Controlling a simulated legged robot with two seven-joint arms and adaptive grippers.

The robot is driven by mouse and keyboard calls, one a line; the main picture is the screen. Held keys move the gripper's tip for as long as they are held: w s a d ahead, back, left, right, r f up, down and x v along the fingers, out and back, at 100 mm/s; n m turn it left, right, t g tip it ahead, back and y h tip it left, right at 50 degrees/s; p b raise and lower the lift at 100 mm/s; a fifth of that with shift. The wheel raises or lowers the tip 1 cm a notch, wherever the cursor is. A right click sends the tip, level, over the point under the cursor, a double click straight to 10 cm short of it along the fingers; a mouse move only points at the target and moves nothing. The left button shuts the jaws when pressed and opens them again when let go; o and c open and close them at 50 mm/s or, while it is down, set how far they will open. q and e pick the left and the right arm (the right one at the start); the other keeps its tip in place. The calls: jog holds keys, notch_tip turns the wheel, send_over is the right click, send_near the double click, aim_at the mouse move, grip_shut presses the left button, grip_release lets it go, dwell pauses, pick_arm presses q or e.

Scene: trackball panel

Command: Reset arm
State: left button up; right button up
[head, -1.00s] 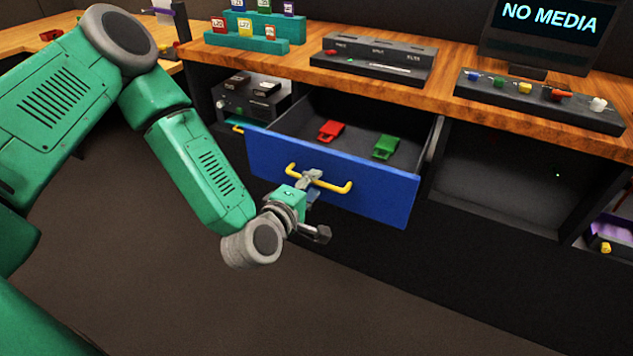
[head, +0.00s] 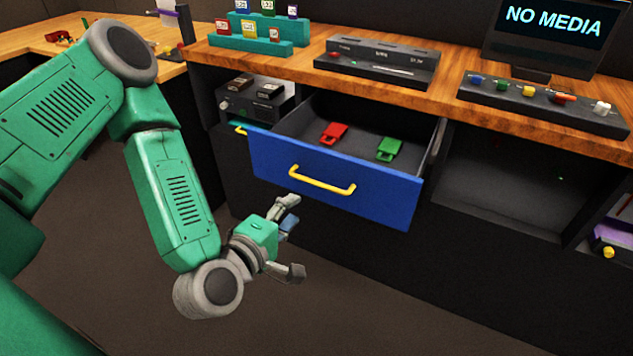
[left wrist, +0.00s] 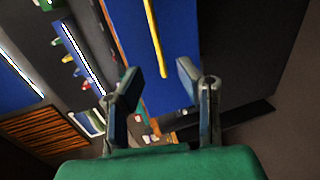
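My left gripper (head: 294,240) is open and empty, in front of and below the open blue drawer (head: 270,165). It is apart from the drawer's yellow handle (head: 322,186). In the left wrist view its two fingers (left wrist: 160,88) are spread, with the yellow handle (left wrist: 152,35) beyond them on the blue drawer front (left wrist: 185,40). My green left arm comes in from the left of the head view. My right gripper is in neither view.
The pulled-out drawer holds a red piece (head: 334,133) and a green piece (head: 390,148). Above, the wooden counter (head: 300,68) carries a slotted dark panel (head: 375,62), a row of coloured controls (head: 540,100) and a "NO MEDIA" screen (head: 555,22). The floor in front is clear.

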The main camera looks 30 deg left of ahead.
pick_arm(q)
jog(key=s+d+f+m+g+h, duration=0.3)
jog(key=s+d+f+m+g, duration=0.2)
jog(key=s+f+m+g, duration=0.45)
jog(key=s+a+f+m+g+y, duration=0.3)
jog(key=s+a+f+m+g, duration=0.2)
jog(key=s+a+f+m, duration=0.2)
jog(key=s+f+m, duration=0.2)
jog(key=s, duration=0.2)
jog(key=shift+s+a+f, duration=0.15)
jog(key=shift+f, duration=0.25)
